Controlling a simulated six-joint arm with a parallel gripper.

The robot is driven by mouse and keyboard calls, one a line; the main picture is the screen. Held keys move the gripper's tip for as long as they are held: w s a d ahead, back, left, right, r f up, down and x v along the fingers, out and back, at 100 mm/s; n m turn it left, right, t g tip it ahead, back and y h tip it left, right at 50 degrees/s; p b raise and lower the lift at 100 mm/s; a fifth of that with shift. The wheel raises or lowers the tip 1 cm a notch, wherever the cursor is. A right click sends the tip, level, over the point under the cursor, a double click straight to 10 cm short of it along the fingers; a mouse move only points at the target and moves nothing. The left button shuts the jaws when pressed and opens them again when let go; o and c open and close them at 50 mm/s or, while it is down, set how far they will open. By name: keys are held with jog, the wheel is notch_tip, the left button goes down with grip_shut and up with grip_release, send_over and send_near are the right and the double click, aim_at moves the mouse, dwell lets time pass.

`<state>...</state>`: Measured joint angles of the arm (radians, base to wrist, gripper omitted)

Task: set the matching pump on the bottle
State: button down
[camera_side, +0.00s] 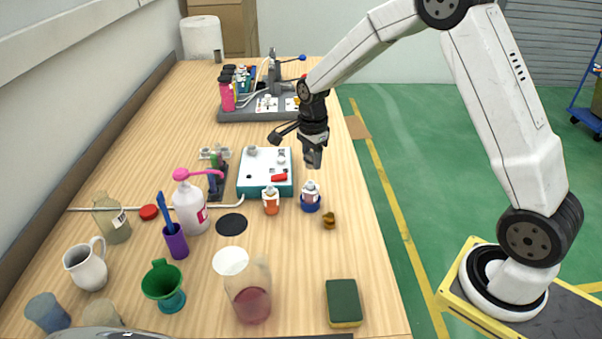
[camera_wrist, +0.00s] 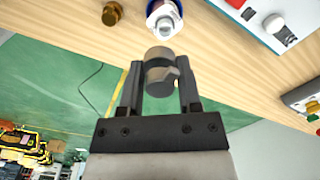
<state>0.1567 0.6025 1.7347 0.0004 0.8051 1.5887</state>
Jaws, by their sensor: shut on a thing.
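My gripper (camera_side: 313,155) hangs above the table's right side. It is shut on a grey pump (camera_wrist: 159,68), a dark metallic cylinder that sits between the two fingertips (camera_wrist: 158,82) in the wrist view. In the side view the grey pump also shows at the gripper's lower end (camera_side: 314,160). In the wrist view the bottle (camera_wrist: 163,20) is just beyond the held pump.
A teal-edged white tray (camera_side: 252,184) with knob-like parts and a red piece (camera_side: 279,178) lies left of the bottle. An orange bottle (camera_side: 270,202) stands close by. A brass piece (camera_side: 329,221) lies in front. A sponge (camera_side: 343,302) is near the front edge.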

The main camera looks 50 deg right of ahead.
aim_at(311, 182)
jog(key=shift+w+d+r, duration=0.2)
jog(key=shift+w+d, duration=0.1)
jog(key=shift+f, duration=0.2)
jog(key=shift+f, duration=2.55)
jog(key=shift+f, duration=0.75)
dwell(1.4)
grip_release()
dwell(0.4)
jog(key=shift+r, duration=0.1)
jog(key=shift+r, duration=3.65)
